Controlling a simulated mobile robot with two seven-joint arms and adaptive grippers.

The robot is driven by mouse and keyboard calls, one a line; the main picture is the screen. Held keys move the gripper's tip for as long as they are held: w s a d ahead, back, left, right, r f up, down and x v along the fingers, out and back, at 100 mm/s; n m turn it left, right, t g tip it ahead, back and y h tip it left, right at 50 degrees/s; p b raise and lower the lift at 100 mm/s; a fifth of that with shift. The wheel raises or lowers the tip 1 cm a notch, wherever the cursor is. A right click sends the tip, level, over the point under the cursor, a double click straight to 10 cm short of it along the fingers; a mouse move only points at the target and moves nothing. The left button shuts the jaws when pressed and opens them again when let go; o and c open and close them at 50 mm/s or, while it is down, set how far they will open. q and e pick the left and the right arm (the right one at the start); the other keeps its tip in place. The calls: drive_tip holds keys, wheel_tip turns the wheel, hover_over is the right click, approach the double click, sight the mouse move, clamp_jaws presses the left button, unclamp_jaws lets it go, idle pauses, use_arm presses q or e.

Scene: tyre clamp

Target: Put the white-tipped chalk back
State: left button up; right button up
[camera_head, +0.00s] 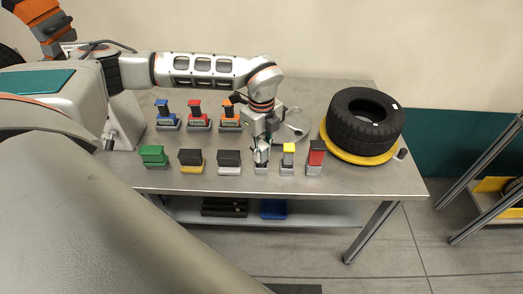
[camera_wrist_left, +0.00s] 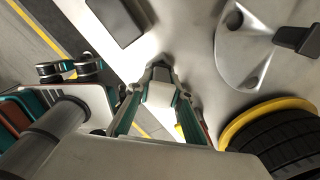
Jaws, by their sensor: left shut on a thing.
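My left gripper (camera_head: 261,154) points down at the front row on the table and is shut on the white-tipped chalk, which shows as a pale block between the fingertips in the left wrist view (camera_wrist_left: 159,94). In the head view the fingers mostly hide the chalk. A small grey holder (camera_head: 261,169) stands directly below the fingertips. I cannot tell whether the chalk is seated in it or just above it. A yellow-tipped piece (camera_head: 288,150) stands close on the right, and a red-topped piece (camera_head: 316,153) is beyond it. My right gripper is not in view.
Left of the gripper stand a dark block on a white base (camera_head: 229,157), a dark block on a yellow base (camera_head: 190,157) and a green block (camera_head: 153,154). Blue, red and orange pieces stand behind. A tyre (camera_head: 352,128) on a yellow ring (camera_head: 346,155) is at the right.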

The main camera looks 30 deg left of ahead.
use_arm(q)
drive_tip(key=shift+f, duration=0.35)
drive_tip(key=o, duration=1)
drive_tip(key=shift+o, duration=0.2)
drive_tip(key=shift+r, duration=0.35)
wheel_tip(320, 180, up, 12)
drive_tip(key=shift+r+b, duration=0.1)
drive_tip(key=shift+b, duration=0.35)
